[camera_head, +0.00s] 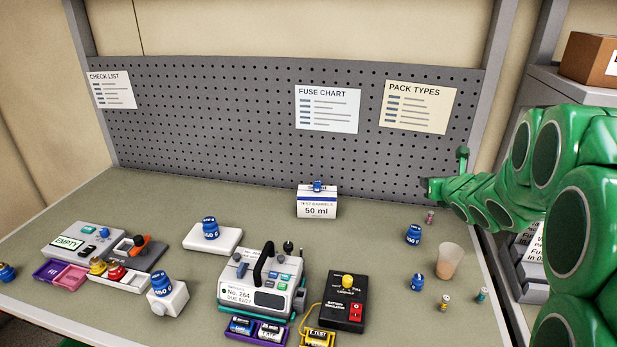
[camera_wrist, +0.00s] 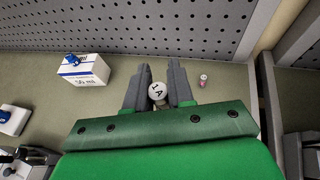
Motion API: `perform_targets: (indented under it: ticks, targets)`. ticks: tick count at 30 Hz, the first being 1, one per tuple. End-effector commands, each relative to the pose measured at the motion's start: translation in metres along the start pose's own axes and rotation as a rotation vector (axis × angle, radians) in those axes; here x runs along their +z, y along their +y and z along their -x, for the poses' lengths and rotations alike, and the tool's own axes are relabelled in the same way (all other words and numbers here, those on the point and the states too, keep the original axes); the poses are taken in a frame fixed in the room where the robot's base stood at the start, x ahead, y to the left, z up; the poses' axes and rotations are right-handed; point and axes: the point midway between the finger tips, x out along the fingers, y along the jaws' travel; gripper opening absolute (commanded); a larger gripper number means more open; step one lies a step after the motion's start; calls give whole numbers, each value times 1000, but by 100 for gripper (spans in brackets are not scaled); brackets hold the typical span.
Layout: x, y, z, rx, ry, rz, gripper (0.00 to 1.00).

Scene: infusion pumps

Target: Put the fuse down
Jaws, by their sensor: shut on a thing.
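My gripper (camera_wrist: 157,92) is shut on a fuse (camera_wrist: 157,87) in the wrist view. The fuse's round white end, marked "1A", faces the camera between the two dark fingers. In the head view my gripper (camera_head: 426,190) is at the right, in front of the pegboard and above the back right of the bench. The held fuse cannot be made out there. A small pink-and-white fuse (camera_head: 430,216) stands on the bench below; it also shows right of the fingers in the wrist view (camera_wrist: 203,80).
An orange-banded fuse (camera_head: 444,302) and a teal one (camera_head: 482,295) stand near the right edge. A cup (camera_head: 449,261) and blue weights (camera_head: 414,234) are close by. A white 50 ml box (camera_head: 317,204) stands at the back. The bench (camera_head: 375,215) between box and gripper is clear.

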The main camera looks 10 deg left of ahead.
Motion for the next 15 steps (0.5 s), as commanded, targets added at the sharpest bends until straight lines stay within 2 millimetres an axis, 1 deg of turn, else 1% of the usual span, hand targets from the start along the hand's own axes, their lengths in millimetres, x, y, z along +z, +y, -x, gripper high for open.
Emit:
perform_targets:
  ticks: [4, 7, 11, 15]
  targets:
    - [2, 7, -5, 18, 0, 8, 0]
    - [4, 18, -14, 49, 0, 22, 0]
    - [9, 42, -30, 112, 0, 48, 0]
    - [14, 72, -48, 188, -1, 80, 0]
